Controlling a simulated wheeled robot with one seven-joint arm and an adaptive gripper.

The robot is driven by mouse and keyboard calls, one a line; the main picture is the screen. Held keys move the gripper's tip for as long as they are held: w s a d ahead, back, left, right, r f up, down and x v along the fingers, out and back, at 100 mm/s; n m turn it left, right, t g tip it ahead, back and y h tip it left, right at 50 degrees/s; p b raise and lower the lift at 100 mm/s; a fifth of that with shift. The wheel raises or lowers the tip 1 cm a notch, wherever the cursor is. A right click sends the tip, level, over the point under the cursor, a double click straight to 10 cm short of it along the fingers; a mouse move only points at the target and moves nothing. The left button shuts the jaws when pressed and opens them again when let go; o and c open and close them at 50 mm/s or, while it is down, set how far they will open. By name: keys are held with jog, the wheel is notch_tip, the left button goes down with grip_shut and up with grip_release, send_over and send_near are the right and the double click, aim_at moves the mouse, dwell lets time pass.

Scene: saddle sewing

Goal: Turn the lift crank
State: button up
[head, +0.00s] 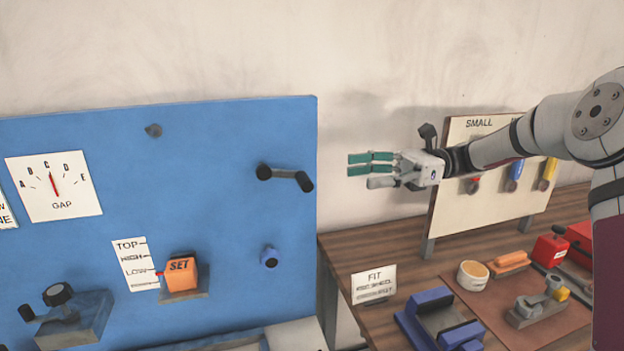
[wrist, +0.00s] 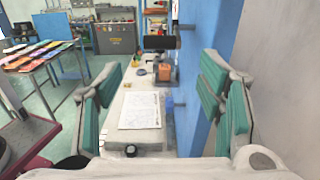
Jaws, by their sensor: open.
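A dark crank (head: 285,177) with a round hub and a stubby black handle sticks out from the right part of the blue panel (head: 215,140). No label shows by it. In the wrist view a dark crank handle (wrist: 160,42) shows ahead, at the top between the fingers. My gripper (head: 355,166) has teal finger pads and is to the right of the crank, apart from it, pointing left. It also shows in the wrist view (wrist: 168,95), with its fingers spread wide and nothing between them.
A wooden bench (head: 400,240) with tools and a tool board (head: 450,215) stands right.

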aim_at(307, 176)
jog(key=p+x, duration=0.3)
jog(key=x, duration=0.9)
jog(key=shift+c, duration=0.3)
jog(key=shift+f, duration=0.1)
grip_shut()
notch_tip(307, 176, up, 3)
jog(key=h, duration=0.3)
jog(key=shift+s+a+f+t+h, duration=0.1)
jog(key=shift+s+f+t+h, duration=0.1)
jog(key=shift+t+h, duration=0.2)
jog(key=r+h, duration=0.1)
jog(key=r+t+h, duration=0.1)
jog(key=h, duration=0.1)
jog(key=shift+a, duration=0.4)
jog(key=shift+s+a+r+t+h+p, duration=0.25)
jog(key=shift+a+r+t+h, duration=0.35)
jog(key=shift+h, duration=0.9)
jog(key=shift+s+a+r+t+h+p, duration=0.15)
jog(key=shift+a+r+t+h+p, duration=0.4)
jog(key=shift+h, duration=0.95)
jog(key=shift+s+a+r+t+h+p, duration=0.1)
jog(key=shift+s+a+r+t+h, duration=0.2)
jog(key=shift+a+h, duration=0.85)
